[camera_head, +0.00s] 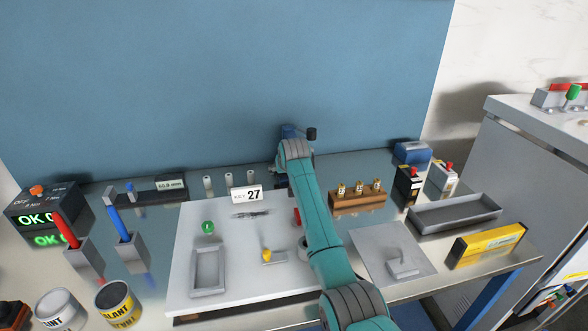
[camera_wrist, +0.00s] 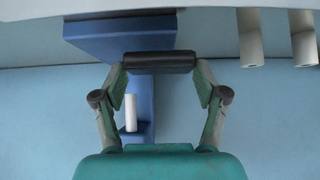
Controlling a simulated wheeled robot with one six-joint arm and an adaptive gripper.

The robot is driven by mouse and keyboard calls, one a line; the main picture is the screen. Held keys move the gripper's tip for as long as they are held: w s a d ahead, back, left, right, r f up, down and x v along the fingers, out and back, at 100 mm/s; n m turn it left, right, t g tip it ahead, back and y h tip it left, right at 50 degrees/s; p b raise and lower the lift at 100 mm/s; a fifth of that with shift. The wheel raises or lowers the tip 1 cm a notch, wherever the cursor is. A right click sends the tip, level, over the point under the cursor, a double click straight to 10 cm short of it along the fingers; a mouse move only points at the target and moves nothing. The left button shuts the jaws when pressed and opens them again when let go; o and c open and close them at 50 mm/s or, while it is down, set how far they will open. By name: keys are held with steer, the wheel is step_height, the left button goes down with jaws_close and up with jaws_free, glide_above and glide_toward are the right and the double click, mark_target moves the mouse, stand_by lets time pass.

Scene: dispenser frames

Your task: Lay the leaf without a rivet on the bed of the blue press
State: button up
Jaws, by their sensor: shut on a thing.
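The blue press (camera_head: 290,131) stands at the back of the table, largely hidden behind my teal arm. In the wrist view its blue body (camera_wrist: 115,38) fills the upper middle, with a pale cylinder (camera_wrist: 131,112) by a blue ledge (camera_wrist: 142,132). My gripper (camera_wrist: 160,66) is shut on a black cylindrical grip (camera_wrist: 160,62), one finger at each end. In the head view this black grip (camera_head: 312,134) shows beside the press; my fingers are hidden there. I cannot make out a leaf with or without a rivet. The press bed is not clearly visible.
A wooden rack (camera_head: 355,204), grey plate (camera_head: 370,262) and long grey tray (camera_head: 455,221) lie right of my arm.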

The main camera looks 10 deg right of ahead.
steer(key=d, duration=0.1)
steer(key=w+d, duration=0.1)
steer(key=d, duration=0.2)
steer(key=shift+w+f, duration=0.15)
steer(key=shift+f, duration=0.1)
steer(key=shift+a+f, duration=0.15)
steer(key=shift+f, duration=0.15)
steer(key=shift+f, duration=0.15)
steer(key=o, duration=1.3)
steer(key=shift+s+r, duration=0.3)
steer(key=shift+r, duration=0.15)
steer(key=v, duration=1.1)
